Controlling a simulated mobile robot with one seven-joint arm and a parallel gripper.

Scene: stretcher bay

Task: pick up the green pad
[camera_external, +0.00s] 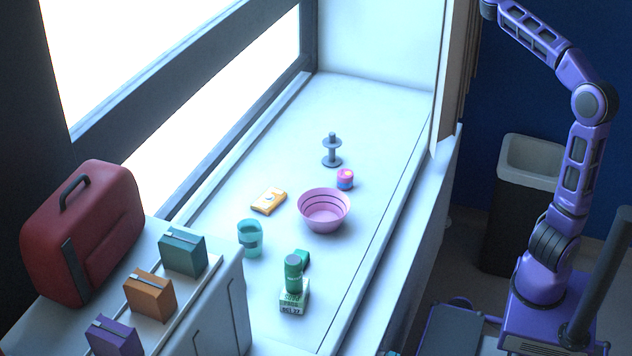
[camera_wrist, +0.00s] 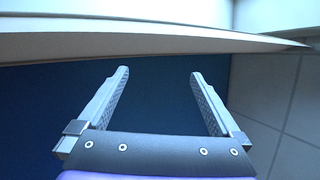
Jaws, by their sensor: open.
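A small dark green block (camera_external: 303,259), which looks like the green pad, lies on the white counter in the external view. It is partly hidden behind a green cylinder (camera_external: 293,272). In the wrist view my gripper (camera_wrist: 160,72) is open, with nothing between its fingers. It faces a dark blue surface and a pale ledge, and no green pad shows there. In the external view my arm rises at the right and leaves the top edge, so my gripper is out of that picture, away from the pad.
Near the block are a labelled white-green box (camera_external: 293,301), a teal cup (camera_external: 250,238) and a pink bowl (camera_external: 324,211). A yellow packet (camera_external: 268,200), a small pink-blue jar (camera_external: 345,179) and a grey spool-shaped stand (camera_external: 332,152) are farther back. A bin (camera_external: 527,165) stands right.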

